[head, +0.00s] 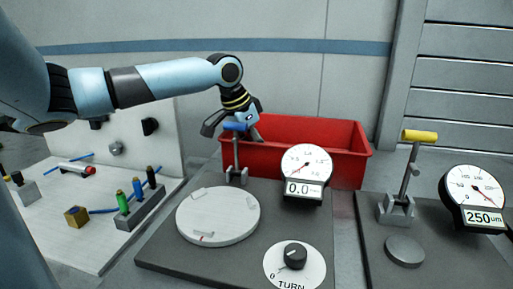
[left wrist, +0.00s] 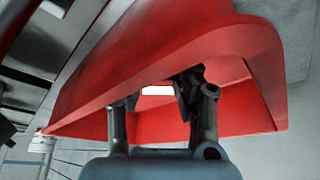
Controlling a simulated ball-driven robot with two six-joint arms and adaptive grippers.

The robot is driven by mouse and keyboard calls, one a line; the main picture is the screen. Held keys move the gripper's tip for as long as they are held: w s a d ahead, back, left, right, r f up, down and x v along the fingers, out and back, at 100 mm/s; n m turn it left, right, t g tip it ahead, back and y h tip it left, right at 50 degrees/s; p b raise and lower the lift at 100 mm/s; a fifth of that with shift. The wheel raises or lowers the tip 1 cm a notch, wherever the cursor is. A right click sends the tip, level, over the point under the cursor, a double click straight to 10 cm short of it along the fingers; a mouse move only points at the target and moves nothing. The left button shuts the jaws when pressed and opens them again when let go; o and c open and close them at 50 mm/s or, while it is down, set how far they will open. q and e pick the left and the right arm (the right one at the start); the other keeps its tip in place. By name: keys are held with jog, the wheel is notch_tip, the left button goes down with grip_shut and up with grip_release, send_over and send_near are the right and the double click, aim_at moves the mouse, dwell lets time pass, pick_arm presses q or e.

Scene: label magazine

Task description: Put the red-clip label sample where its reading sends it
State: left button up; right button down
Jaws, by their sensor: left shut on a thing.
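My left gripper (head: 232,120) is above the left part of the red bin (head: 345,148), behind a blue lever handle (head: 235,126). In the left wrist view, the gripper (left wrist: 160,92) is shut on a small bright white piece (left wrist: 157,90), likely the label sample, with the red bin's walls (left wrist: 150,60) around it. No red clip can be made out on it. The left gauge (head: 305,165) shows 0.0, its last part hard to read. The right gauge (head: 475,198) shows 250 um. My right gripper is not in view.
A round white plate (head: 218,215) with small pieces on its rim and a TURN knob (head: 295,256) are on the front grey base. A yellow-handled lever (head: 420,136) stands at right. A white board (head: 60,215) at left holds coloured bottles (head: 137,188) and small parts.

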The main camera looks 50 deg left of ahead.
pick_arm(q)
jog(key=shift+f, duration=0.1)
jog(key=shift+f, duration=0.5)
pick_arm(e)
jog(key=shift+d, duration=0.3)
pick_arm(q)
jog(key=o, duration=0.6)
jog(key=shift+c, duration=0.2)
